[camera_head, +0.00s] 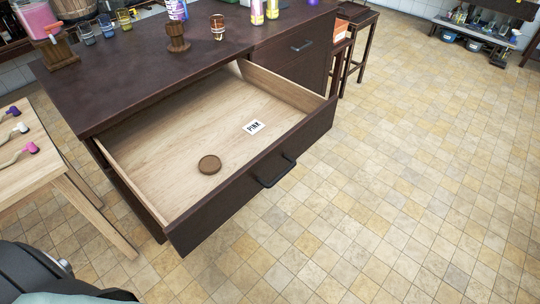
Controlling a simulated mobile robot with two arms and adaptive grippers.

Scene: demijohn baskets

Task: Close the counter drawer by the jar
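The counter drawer (132,166) is pulled far out of the dark brown counter (140,78). Its front panel (225,208) is dark with a black bar handle (275,171). A jar with pink contents (38,20) stands at the counter's left end in a wooden holder. Neither gripper is in view; a dark part of my own body shows at the lower left.
A second drawer front with a handle (302,46) is shut at the right. Cups and bottles stand along the counter's back. A light wooden table (38,165) stands close on the left, stools (358,40) on the right. The tiled floor (400,190) before the drawer is clear.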

